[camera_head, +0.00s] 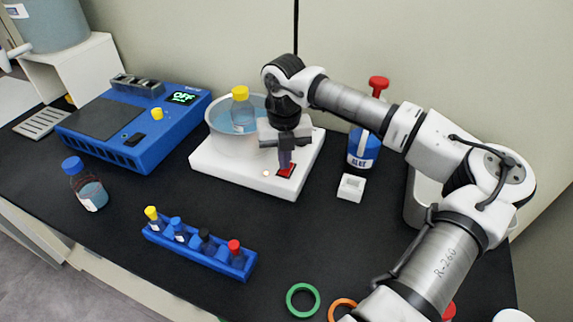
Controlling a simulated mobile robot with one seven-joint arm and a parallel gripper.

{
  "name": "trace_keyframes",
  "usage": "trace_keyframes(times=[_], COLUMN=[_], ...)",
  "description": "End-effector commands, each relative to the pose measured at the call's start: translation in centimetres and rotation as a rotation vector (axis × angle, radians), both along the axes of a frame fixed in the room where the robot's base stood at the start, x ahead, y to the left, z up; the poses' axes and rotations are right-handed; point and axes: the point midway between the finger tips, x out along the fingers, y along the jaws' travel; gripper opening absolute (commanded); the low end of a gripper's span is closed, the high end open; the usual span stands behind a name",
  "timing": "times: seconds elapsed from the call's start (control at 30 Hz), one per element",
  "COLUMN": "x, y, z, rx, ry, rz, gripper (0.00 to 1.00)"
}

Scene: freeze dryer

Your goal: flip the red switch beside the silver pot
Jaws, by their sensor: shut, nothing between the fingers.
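The red switch (287,171) sits in a dark frame on the front right of a white base (231,177). The silver pot (217,140) stands on the same base, left of and behind the switch, with bluish liquid and a yellow-capped bottle (241,112) in it. My gripper (285,165) points down right over the switch, shut and empty. Its fingertips are at or just above the switch and hide part of it; I cannot tell whether they touch. A small pale light (267,173) shows left of the switch.
A blue device with an "OFF" display (183,97) stands at left. A blue-capped bottle (86,186) and a blue rack of vials (198,248) are in front. A white holder (351,187) and a blue-labelled container (363,150) stand at right. A green ring (303,314) lies at the front.

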Motion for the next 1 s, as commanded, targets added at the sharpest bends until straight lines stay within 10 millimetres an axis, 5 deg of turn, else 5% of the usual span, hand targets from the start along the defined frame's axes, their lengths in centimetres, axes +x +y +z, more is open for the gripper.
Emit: trace_keyframes(times=[0.6, 1.0], x=[0.0, 0.0], y=[0.0, 0.0], z=[5.2, 5.4], rx=[0.000, 0.000], ry=[-0.002, -0.001], rz=[0.000, 0.001], gripper=[0.00, 0.00])
